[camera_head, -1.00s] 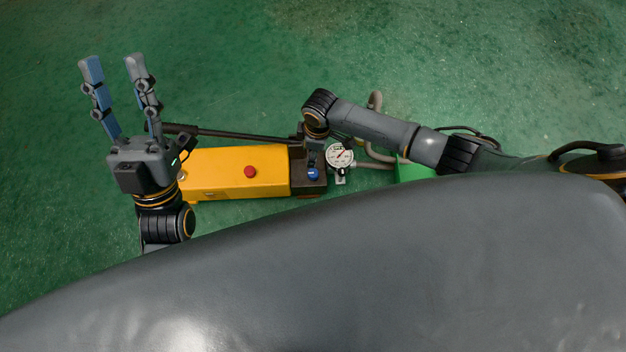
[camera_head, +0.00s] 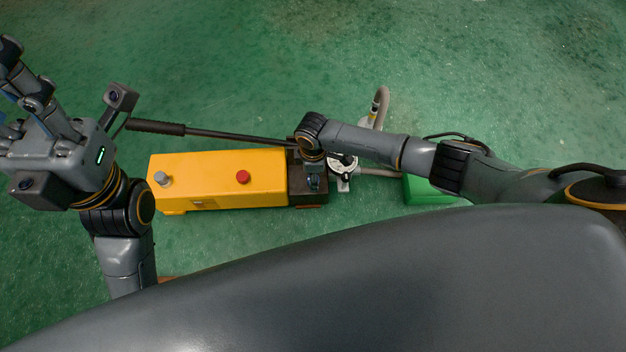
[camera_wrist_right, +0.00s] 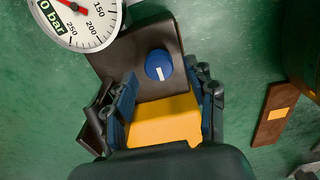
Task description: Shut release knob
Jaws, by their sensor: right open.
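The blue release knob (camera_wrist_right: 158,65) sits on the dark end block (camera_wrist_right: 160,35) of a yellow hand pump (camera_head: 220,178). A short white mark on the knob points toward the bottom of the right wrist view. My right gripper (camera_wrist_right: 162,76) is open, its two blue-padded fingers apart on either side below the knob, not closed on it. In the head view my right wrist is over the end block and hides the knob. My left gripper (camera_head: 22,95) is at the left edge, fingers spread and partly out of frame, empty as far as visible.
A pressure gauge (camera_wrist_right: 78,18) stands beside the block. The pump's long black lever (camera_head: 190,131) lies along its far side. A red button (camera_head: 243,177) and grey cap (camera_head: 162,179) top the body. A hose (camera_head: 380,105) and green object (camera_head: 430,190) lie right. Green floor beyond is clear.

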